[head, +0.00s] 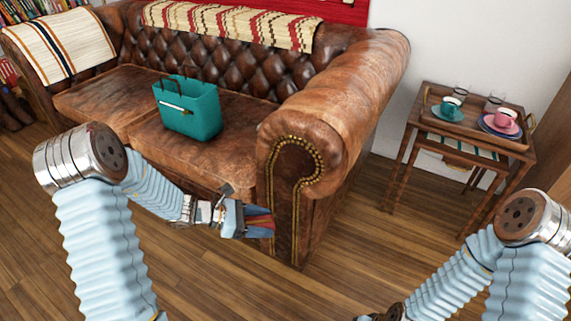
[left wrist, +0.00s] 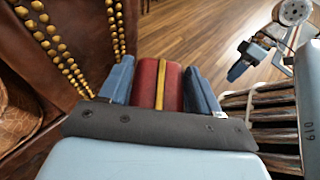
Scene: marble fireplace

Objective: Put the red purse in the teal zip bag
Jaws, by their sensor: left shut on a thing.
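The red purse (left wrist: 147,85), with a gold zip strip along its middle, is held between the blue fingers of my left gripper (left wrist: 160,85). In the head view the left gripper (head: 252,221) holds the purse (head: 262,223) in front of the sofa's near armrest, below seat height. The teal zip bag (head: 190,110) stands upright on the sofa seat, with dark handles and a light zip on its front. It is left of and beyond the left gripper. My right gripper (left wrist: 238,68) shows small in the left wrist view, and its opening is unclear.
The brown leather sofa (head: 340,95) has a rolled, studded armrest close beside the left gripper. Striped throws (head: 235,24) lie over its back and far arm. A wooden side table (head: 465,135) with cups stands to the right. The wood floor in front is clear.

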